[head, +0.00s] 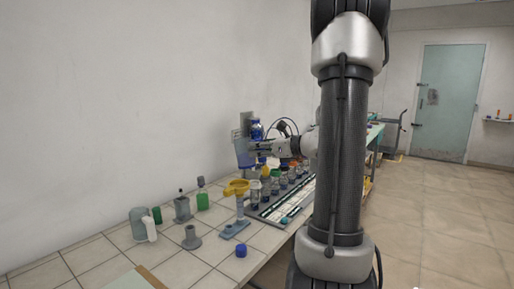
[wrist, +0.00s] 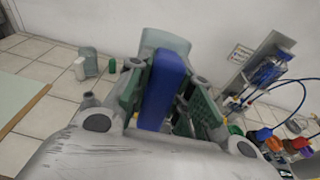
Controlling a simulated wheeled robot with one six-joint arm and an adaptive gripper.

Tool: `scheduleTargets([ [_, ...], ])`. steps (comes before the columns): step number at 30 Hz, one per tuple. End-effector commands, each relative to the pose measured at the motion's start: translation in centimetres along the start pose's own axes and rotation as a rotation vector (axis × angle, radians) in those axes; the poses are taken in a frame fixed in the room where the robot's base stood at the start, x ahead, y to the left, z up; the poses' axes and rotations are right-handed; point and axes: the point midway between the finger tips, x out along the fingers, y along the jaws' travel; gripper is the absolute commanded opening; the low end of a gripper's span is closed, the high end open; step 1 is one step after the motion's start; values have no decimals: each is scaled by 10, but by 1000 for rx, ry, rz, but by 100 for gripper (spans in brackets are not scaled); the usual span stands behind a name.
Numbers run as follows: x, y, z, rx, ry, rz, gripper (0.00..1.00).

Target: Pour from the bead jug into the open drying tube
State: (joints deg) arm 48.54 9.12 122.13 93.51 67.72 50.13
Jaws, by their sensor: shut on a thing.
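My gripper (head: 260,148) is shut on the blue handle (wrist: 165,90) of the bead jug. The jug's pale translucent body (wrist: 163,42) shows beyond the fingers in the wrist view, and the bluish jug (head: 243,152) also shows in the head view. It is held in the air over the bench, above the yellow funnel (head: 236,187). The funnel sits on top of an upright drying tube (head: 240,207) in a blue-grey stand (head: 235,230). I cannot make out the beads or the jug's exact tilt. The tube and funnel are hidden in the wrist view.
A clear jug with a white handle (head: 139,222), a grey bottle (head: 182,208) and a green bottle (head: 202,199) stand left. A grey holder (head: 192,238) and a blue cap (head: 241,251) are in front. Several capped bottles line the dark rack (head: 268,214) at right.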

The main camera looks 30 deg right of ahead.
Motion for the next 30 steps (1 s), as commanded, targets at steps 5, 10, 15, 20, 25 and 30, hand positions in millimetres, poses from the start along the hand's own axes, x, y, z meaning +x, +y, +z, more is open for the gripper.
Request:
scheduleTargets([
  [5,0,-4,-6,5,54,-37,0],
  [10,0,-4,-5,3,187,-36,0],
  [15,1,-4,-4,2,376,-37,0],
  [20,2,-3,-5,8,542,-31,0],
  [25,1,-4,-7,13,704,-35,0],
  [30,3,-5,-27,21,698,-37,0],
])
